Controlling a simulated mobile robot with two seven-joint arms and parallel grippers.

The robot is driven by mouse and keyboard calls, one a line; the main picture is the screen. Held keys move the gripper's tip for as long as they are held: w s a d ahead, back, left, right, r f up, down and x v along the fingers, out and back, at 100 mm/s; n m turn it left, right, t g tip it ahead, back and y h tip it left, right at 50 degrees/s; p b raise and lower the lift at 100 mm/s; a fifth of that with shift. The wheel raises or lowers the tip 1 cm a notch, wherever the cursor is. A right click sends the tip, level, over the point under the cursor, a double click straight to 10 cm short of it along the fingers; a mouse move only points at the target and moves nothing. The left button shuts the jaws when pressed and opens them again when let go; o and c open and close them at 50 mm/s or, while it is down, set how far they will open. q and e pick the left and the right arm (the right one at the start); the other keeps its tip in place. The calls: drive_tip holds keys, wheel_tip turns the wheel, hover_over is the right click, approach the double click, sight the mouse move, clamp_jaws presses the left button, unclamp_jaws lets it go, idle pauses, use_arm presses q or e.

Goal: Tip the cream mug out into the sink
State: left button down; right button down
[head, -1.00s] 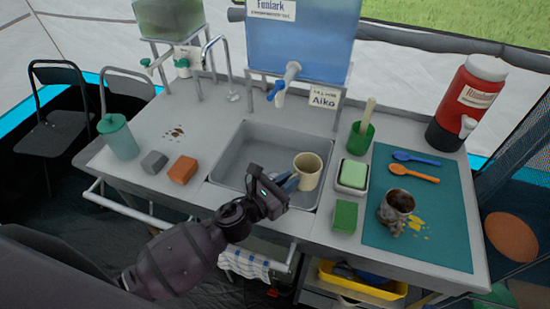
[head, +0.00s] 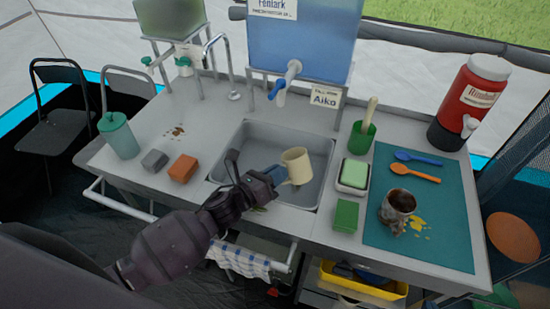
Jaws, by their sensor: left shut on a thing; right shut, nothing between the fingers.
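The cream mug (head: 298,168) is over the right part of the grey sink (head: 247,150), tilted; its inside is hard to make out. My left gripper (head: 278,175) reaches in from the left over the sink's front edge and is shut on the mug at its left side. I cannot tell whether the mug touches the basin, and no poured liquid can be made out. My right gripper is not in view.
A blue water tank (head: 310,45) with a tap stands behind the sink. A green cup with a brush (head: 360,138), a soap dish (head: 352,176) and a green sponge (head: 346,215) are to the right. A stained mug (head: 398,206) and spoons lie on the teal mat (head: 430,245).

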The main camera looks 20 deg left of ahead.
use_arm(q)
drive_tip(key=n, duration=0.2)
drive_tip(key=w+a+r+n, duration=0.1)
drive_tip(key=n, duration=0.2)
drive_tip(key=a+n+p, duration=0.1)
drive_tip(key=n, duration=0.2)
drive_tip(key=shift+w+a+r, duration=0.2)
drive_tip(key=shift+w, duration=0.1)
idle(0.3)
